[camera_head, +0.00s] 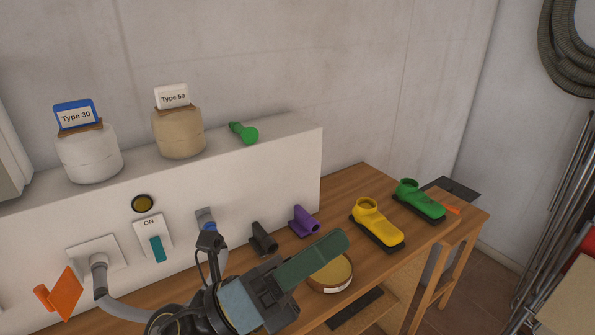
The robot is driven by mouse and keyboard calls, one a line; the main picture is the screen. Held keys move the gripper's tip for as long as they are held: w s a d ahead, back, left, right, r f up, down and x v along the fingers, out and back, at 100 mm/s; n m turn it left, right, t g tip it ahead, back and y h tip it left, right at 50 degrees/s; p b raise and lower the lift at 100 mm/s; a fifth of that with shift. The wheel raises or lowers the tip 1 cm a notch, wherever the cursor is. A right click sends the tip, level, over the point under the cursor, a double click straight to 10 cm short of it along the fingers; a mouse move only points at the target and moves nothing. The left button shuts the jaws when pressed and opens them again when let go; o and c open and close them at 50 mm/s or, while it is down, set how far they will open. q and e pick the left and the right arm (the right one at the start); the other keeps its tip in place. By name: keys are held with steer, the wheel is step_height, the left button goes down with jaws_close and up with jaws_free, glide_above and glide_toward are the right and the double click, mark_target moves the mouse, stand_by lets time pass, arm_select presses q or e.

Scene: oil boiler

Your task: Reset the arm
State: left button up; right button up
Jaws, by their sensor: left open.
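My left arm comes in at the bottom middle, and its left gripper (308,265) is over the wooden table (380,275). The gripper is open; a long dark green piece shows at its end, pointing up and right. I see no object held in it. It partly covers a round tin (333,274) with a yellowish top. A purple part (304,222) and a dark part (263,238) stand just behind the gripper, against the white box (285,175). My right gripper is not in view.
A yellow (375,223) and a green (419,200) shoe-shaped device sit at the table's right. Two jars, Type 30 (88,152) and Type 50 (178,134), and a green part (244,132) are on the box. An ON switch (156,245) and an orange part (62,294) are left.

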arm_select(q)
steer(key=w+a+f+n+t+y, duration=0.1)
steer(key=w+a+n+t+y, duration=0.6)
steer(key=n+t, duration=0.65)
steer(key=w+a+f+n+g+y, duration=0.2)
steer(key=a+f+n+g+y, duration=0.1)
steer(key=a+f+n+y, duration=1)
steer(key=s+a+f+n+g+y, duration=0.3)
steer(key=s+f+n+g, duration=0.15)
steer(key=f+n, duration=0.3)
steer(key=s+a+f+n+g, duration=0.2)
steer(key=s+f+n+g, duration=0.3)
steer(key=s+f+g, duration=0.85)
steer(key=s+f+t+b, duration=0.2)
steer(key=s+f+b, duration=0.15)
steer(key=f, duration=2.25)
steer(key=s+a+f+b, duration=0.2)
steer(key=s+f+b, duration=0.1)
steer(key=s+f, duration=1.3)
steer(key=shift+s+a+f+m+g, duration=0.25)
steer(key=shift+f+g, duration=0.2)
steer(key=shift+f, duration=0.5)
steer(key=shift+s+f, duration=0.1)
steer(key=shift+s, duration=0.25)
steer(key=shift+c, duration=0.3)
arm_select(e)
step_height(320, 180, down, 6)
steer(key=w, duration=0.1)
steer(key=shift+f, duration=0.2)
